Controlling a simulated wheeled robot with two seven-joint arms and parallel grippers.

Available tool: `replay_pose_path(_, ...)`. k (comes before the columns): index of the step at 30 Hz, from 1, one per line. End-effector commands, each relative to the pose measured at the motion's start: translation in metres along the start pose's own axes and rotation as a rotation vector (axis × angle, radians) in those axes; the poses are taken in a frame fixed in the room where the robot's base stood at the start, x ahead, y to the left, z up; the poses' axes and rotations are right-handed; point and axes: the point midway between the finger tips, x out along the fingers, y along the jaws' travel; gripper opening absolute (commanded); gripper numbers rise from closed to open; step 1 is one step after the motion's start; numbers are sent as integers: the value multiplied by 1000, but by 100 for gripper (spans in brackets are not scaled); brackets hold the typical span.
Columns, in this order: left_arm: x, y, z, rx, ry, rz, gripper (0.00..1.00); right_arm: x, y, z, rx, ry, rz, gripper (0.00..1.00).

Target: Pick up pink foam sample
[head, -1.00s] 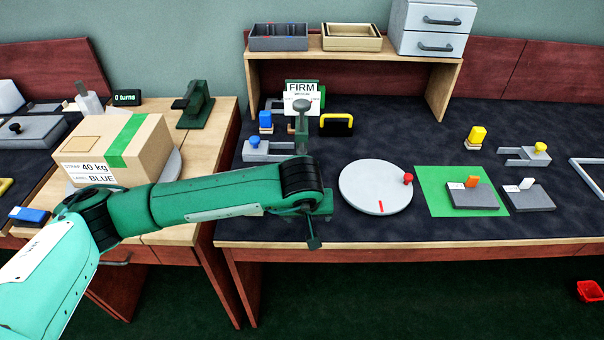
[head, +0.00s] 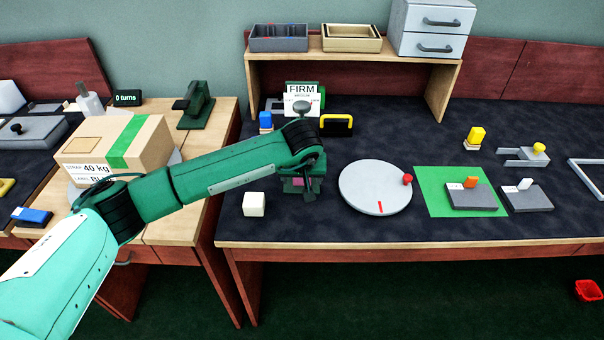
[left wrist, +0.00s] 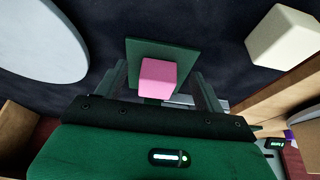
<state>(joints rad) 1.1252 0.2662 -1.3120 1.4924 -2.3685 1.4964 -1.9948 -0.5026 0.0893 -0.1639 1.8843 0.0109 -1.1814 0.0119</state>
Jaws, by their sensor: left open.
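The pink foam sample (left wrist: 158,80) is a small pink block resting on a dark green plate (left wrist: 190,50) in the left wrist view. In the head view only a pink patch of it (head: 298,182) shows beneath my wrist. My left gripper (left wrist: 161,88) is open, with one finger on each side of the pink block in the picture. In the head view the left gripper (head: 300,187) hangs over the dark table top, left of the grey disc. I cannot tell how much height separates the fingertips from the block. My right gripper is not in view.
A white block (head: 254,204) stands left of the gripper. The round grey disc (head: 375,188) with a red knob is close on the right. The FIRM sign (head: 301,90), a blue-topped piece (head: 265,121) and a yellow-handled black item (head: 336,125) are behind. The table front is clear.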

Motion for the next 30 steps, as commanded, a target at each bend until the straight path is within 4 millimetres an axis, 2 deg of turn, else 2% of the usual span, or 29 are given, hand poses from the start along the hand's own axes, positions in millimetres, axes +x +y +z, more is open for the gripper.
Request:
replay_pose_path(3,6,0,-14,-3,-1,-1,71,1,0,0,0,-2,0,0)
replay_pose_path(8,16,0,-13,0,-1,1,71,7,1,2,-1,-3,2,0)
replay_pose_path(15,18,0,-13,0,0,0,71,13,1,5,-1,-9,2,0)
replay_pose_path(22,18,0,-13,0,0,0,26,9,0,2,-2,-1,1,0)
replay_pose_path(26,17,0,-13,0,0,0,23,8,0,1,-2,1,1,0)
replay_pose_path(27,18,0,-13,0,0,0,20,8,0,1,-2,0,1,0)
replay_pose_path(30,18,0,-13,0,0,0,20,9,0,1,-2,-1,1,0)
